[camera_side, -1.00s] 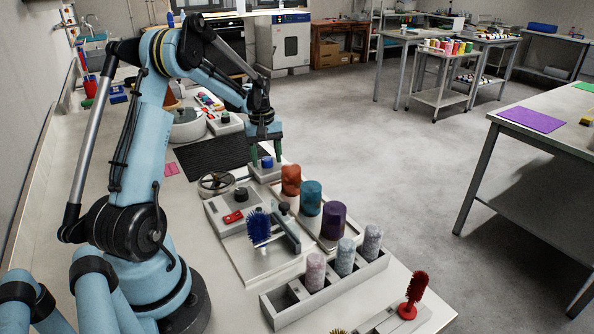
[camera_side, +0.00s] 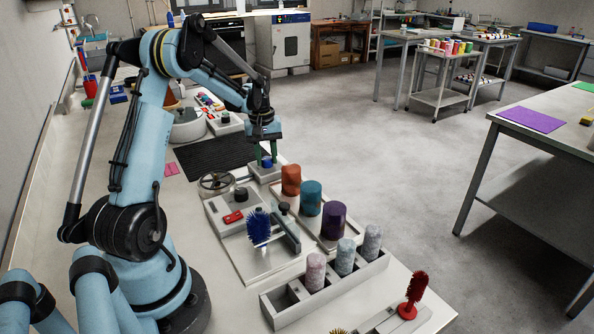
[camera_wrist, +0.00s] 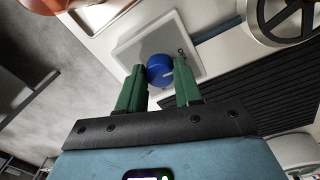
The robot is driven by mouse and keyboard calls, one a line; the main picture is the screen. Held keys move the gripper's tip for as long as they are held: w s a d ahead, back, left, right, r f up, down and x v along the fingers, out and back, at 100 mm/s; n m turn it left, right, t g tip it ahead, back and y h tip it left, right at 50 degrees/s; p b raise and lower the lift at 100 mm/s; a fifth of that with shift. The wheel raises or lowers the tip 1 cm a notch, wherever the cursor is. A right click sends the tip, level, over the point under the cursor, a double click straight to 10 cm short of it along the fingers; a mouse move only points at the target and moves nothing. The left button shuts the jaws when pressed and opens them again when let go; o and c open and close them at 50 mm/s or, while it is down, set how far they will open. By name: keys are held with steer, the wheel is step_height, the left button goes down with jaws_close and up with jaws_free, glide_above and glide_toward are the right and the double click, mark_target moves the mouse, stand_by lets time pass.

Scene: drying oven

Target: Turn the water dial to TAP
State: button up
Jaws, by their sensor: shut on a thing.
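The water dial is a blue round knob (camera_wrist: 159,69) on a light grey box (camera_wrist: 140,45), with a small pale mark on its right side in the wrist view. Dark lettering shows on the box just beyond the knob, too partial to read. In the side view the knob (camera_side: 267,163) sits on its box (camera_side: 262,175) at the bench's middle. My gripper (camera_side: 266,158), with green fingers, points down over it. In the wrist view my gripper (camera_wrist: 159,74) has one finger on each side of the knob, shut on it. The fingers hide part of the knob's sides.
A handwheel (camera_side: 215,184) and a black ribbed mat (camera_side: 205,157) lie close beside the box. An orange cylinder (camera_side: 291,180), a teal one (camera_side: 311,198) and a purple one (camera_side: 333,220) stand toward the camera. Open floor lies to the right.

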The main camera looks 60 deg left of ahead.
mark_target(265, 158)
steer(key=m, duration=0.5)
steer(key=shift+a, duration=0.1)
steer(key=m, duration=0.5)
steer(key=shift+w+m, duration=0.1)
steer(key=shift+m, duration=0.3)
steer(key=o, duration=1)
steer(key=shift+o, duration=0.2)
step_height(265, 158, up, 12)
steer(key=shift+a, duration=0.3)
